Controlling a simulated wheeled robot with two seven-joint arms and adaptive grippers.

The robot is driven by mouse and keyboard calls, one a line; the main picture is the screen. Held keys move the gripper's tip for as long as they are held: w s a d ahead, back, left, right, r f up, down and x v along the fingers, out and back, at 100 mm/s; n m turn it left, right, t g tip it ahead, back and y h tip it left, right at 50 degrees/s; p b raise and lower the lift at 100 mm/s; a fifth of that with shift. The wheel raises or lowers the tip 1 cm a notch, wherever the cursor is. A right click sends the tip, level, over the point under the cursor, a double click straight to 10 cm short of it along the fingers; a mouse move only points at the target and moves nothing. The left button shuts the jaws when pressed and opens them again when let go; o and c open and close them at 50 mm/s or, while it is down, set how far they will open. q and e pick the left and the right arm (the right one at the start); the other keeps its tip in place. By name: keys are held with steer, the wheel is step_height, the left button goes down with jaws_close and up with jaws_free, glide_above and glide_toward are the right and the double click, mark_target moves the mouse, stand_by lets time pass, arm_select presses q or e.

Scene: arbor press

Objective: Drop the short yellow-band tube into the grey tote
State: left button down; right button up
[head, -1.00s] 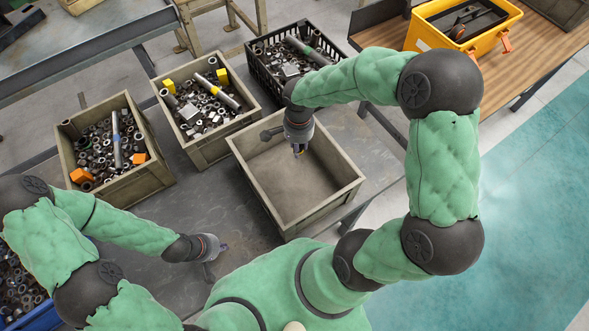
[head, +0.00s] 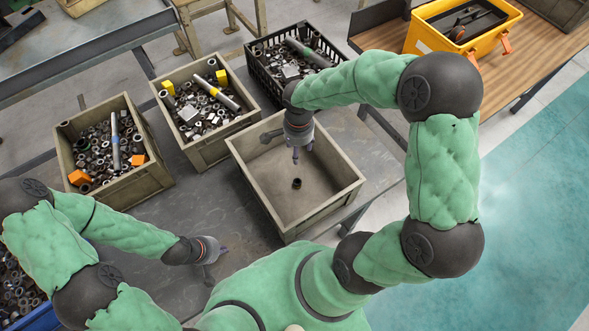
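A small dark ring-like piece (head: 297,183), seemingly a short tube seen end-on, shows inside the otherwise empty grey tote (head: 350,187). I cannot see a yellow band on it, nor tell whether it rests on the floor or is still falling. My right gripper (head: 301,154) points down over the tote's upper part, open and apart from the piece. My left gripper (head: 221,250) hangs over the table left of the tote; its fingers are too small to tell open from shut. A longer yellow-band tube (head: 206,84) lies in the middle bin (head: 207,154).
The left bin (head: 147,189) holds metal parts, orange blocks and a blue-band tube (head: 116,140). A black crate (head: 266,88) with parts and a green-band tube (head: 305,51) stands behind the tote. A yellow toolbox (head: 424,39) is at upper right. The grey table (head: 221,206) between bins is clear.

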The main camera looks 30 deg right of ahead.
step_height(320, 180, up, 11)
steer(key=shift+r, duration=0.2)
stand_by(0.6)
